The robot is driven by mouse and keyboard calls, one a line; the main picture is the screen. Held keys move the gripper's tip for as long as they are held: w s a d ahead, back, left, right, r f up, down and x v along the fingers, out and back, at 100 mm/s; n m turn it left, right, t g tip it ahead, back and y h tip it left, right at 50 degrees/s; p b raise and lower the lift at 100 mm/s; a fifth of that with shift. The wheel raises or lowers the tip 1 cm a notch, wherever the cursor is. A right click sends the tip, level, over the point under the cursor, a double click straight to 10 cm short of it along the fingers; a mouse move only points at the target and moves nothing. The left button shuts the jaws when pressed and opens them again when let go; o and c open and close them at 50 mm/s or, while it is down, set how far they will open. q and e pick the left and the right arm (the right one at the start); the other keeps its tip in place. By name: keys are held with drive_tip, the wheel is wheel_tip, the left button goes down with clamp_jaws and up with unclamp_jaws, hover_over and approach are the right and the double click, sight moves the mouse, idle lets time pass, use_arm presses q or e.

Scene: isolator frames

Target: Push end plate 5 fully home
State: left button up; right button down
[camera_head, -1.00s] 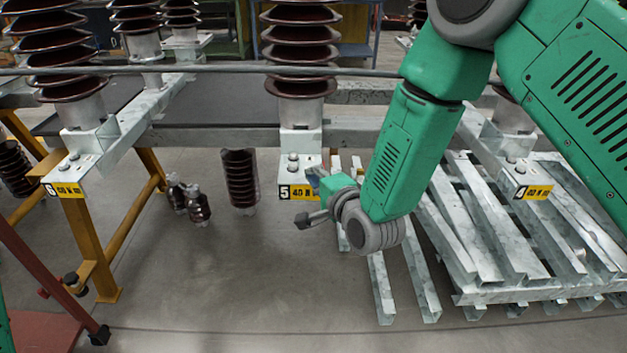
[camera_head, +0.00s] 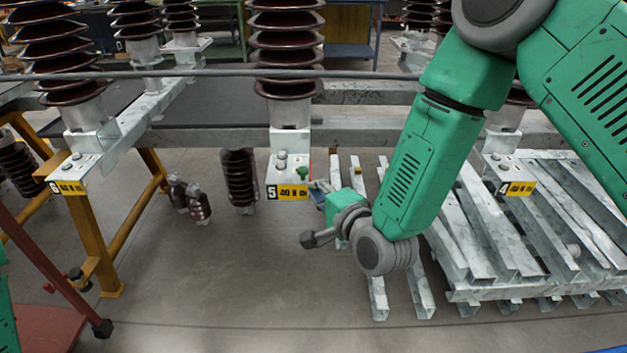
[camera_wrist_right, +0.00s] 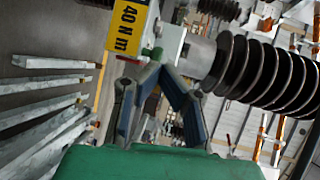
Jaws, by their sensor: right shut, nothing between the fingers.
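End plate 5 (camera_head: 289,161) is a pale metal plate with bolt heads on top, at the foot of a brown ribbed insulator. A small green piece (camera_head: 305,171) shows at the plate's right edge. I cannot tell whether the fingertips touch the plate. My left gripper is out of view.
End plate 6 (camera_head: 75,168) is at left and end plate 4 (camera_head: 508,170) at right. Galvanised steel profiles (camera_head: 510,235) lie stacked at lower right. Clear floor (camera_head: 230,280) lies below plate 5.

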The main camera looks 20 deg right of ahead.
sight(305, 173)
drive_tip(key=d+f+b+v, duration=0.1)
drive_tip(key=b+v, duration=0.4)
drive_tip(key=v, duration=0.2)
drive_tip(key=shift+h, duration=0.3)
drive_tip(key=b+x, duration=0.1)
drive_tip(key=x, duration=0.3)
drive_tip(key=b+x, duration=0.1)
drive_tip(key=x, duration=0.3)
drive_tip(key=r+b+x, duration=0.1)
drive_tip(key=x, duration=0.4)
drive_tip(key=shift+w, duration=0.15)
drive_tip(key=shift+w+d+r, duration=0.1)
drive_tip(key=shift+w+d, duration=0.1)
drive_tip(key=shift+w, duration=0.25)
drive_tip(key=shift+w+d, duration=0.2)
drive_tip(key=shift+w, duration=0.3)
drive_tip(key=shift+p, duration=0.3)
